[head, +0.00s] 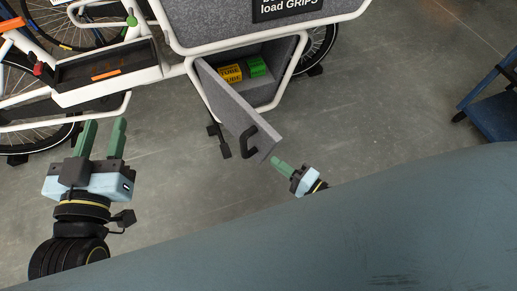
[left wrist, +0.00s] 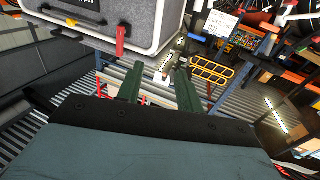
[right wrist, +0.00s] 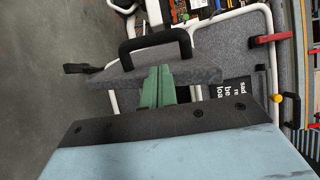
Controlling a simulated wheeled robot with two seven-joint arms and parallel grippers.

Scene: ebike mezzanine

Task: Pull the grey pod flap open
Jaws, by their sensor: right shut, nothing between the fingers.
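The grey pod flap (head: 228,97) stands swung out from the pod's opening in the head view, with a black handle (head: 249,142) on its outer face. The right wrist view shows the flap (right wrist: 200,77) nearly edge-on, with the handle (right wrist: 155,44) beyond it. My right gripper (head: 276,161) is shut and empty at the flap's free edge; its fingertips (right wrist: 157,72) overlap that edge in the right wrist view. I cannot tell whether they touch it. My left gripper (head: 104,124) is open and empty, well left of the flap; its fingers (left wrist: 158,80) are apart.
Inside the pod are a yellow box (head: 231,73) and a green box (head: 257,66). A white-framed bike with an open tray (head: 107,66) stands at the left. A blue stand (head: 495,105) is at the right. The grey floor (head: 370,90) between is clear.

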